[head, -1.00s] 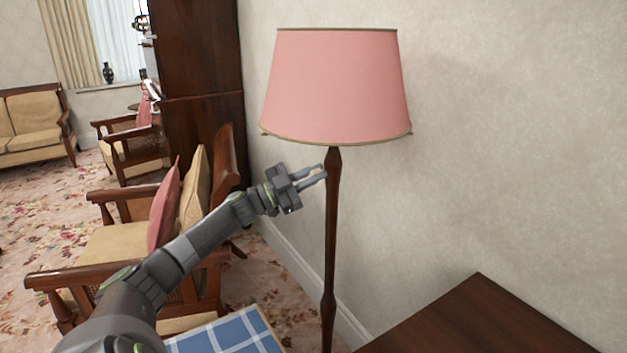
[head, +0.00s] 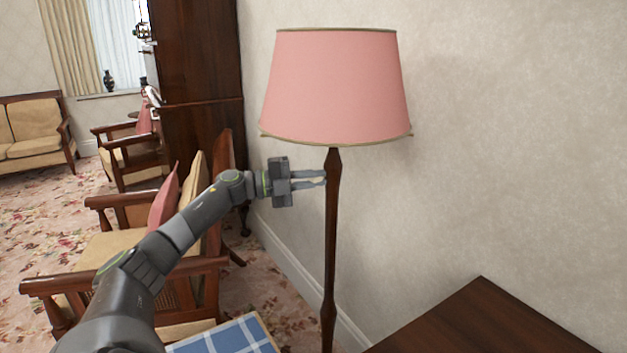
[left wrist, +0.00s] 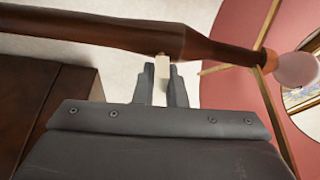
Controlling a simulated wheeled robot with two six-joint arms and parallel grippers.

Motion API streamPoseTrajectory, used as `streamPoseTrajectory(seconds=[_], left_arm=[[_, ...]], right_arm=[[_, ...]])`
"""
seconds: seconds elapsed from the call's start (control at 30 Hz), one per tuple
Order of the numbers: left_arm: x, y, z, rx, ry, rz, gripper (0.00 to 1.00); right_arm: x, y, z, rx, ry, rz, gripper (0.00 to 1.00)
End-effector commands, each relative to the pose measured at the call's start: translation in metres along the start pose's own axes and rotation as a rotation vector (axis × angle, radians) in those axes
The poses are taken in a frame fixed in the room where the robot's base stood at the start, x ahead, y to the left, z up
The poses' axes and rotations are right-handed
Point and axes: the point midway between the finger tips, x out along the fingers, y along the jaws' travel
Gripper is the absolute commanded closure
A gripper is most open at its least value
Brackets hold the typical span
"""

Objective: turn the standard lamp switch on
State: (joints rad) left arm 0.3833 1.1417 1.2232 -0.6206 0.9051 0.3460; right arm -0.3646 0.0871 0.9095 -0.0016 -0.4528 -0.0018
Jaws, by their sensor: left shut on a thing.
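The standard lamp (head: 332,230) stands upright by the wall, with a dark wooden pole and a pink shade (head: 335,88). In the left wrist view its pole (left wrist: 90,32) runs across the top, and the bulb (left wrist: 297,69) under the shade shows no clear glow. A small cream switch (left wrist: 162,60) sticks out of the pole. My left gripper (head: 322,179) is at the pole, below the shade. Its fingers (left wrist: 163,80) are shut on the switch, which is partly hidden between the tips. The switch cannot be made out in the head view. My right gripper is not in view.
A dark wooden table (head: 490,325) stands at the lower right. A wooden armchair (head: 120,250) with cushions is left of the lamp, beside a blue checked surface (head: 235,340). A tall dark cabinet (head: 200,80) stands behind. The wall is close behind the lamp.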

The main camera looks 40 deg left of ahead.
Motion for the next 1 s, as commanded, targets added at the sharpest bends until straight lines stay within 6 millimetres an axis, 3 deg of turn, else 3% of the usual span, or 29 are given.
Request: streamPoseTrajectory(seconds=[0.3, 0.83, 0.87, 1.0], left_arm=[[0.0, 0.002, 0.0, 0.102, 0.001, 0.045, 1.0], [0.0, 0.003, -0.001, 0.122, 0.002, 0.054, 1.0], [0.0, 0.003, -0.001, 0.122, 0.002, 0.054, 0.85], [0.0, 0.002, 0.0, 0.121, 0.001, 0.052, 0.67]], right_arm=[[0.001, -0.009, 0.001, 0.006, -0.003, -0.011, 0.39], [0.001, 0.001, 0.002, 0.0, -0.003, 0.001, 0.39], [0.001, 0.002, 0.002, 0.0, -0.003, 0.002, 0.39], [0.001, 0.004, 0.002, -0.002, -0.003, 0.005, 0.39]])
